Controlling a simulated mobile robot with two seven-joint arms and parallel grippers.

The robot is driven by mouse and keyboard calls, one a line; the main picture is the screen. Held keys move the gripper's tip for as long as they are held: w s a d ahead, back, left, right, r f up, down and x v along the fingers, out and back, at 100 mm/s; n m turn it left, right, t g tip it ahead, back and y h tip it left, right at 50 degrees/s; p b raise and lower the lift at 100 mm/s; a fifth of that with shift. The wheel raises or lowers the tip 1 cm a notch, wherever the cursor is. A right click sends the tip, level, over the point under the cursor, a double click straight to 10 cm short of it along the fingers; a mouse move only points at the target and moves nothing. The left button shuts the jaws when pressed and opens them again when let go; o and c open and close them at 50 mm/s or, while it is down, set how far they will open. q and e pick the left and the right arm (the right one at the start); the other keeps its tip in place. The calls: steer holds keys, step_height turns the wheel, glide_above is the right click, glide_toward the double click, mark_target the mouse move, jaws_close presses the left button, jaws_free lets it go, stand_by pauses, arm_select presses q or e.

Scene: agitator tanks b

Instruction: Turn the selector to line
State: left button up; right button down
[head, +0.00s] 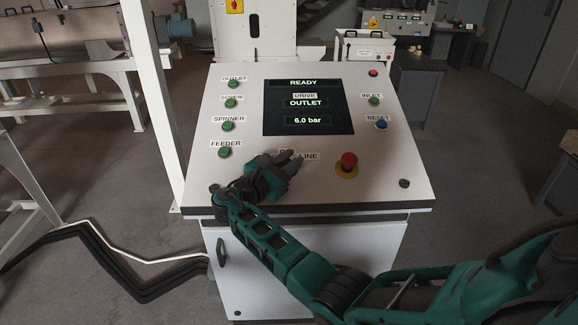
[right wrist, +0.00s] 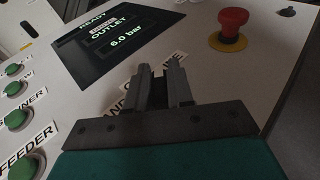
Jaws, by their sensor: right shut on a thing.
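The selector on the sloped white control panel (head: 320,185) is hidden behind my right gripper, so its pointer cannot be seen. Part of its label (head: 308,156), ending in LINE, shows beside the fingers. My right gripper (head: 290,161) is at the lower middle of the panel, its fingers close to the surface at the selector's place. In the right wrist view the two grey fingers (right wrist: 160,80) are close together, shut on the selector, which they cover. The LINE label (right wrist: 166,66) shows just beyond the fingertips. My left gripper is not in view.
A red emergency stop (head: 347,163) on a yellow ring stands close right of the gripper. Green buttons, including FEEDER (head: 224,152), line the left side. The screen (head: 307,107) reads READY, DRIVE OUTLET, 6.0 bar. A blue RESET button (head: 381,124) is at right.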

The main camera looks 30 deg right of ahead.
steer(key=shift+m+g, duration=0.4)
steer(key=c, duration=1.1)
jaws_free()
steer(key=shift+a, duration=0.1)
steer(key=v, duration=1.2)
steer(key=shift+s+a+f, duration=0.1)
steer(key=shift+a, duration=0.2)
steer(key=shift+s, duration=0.1)
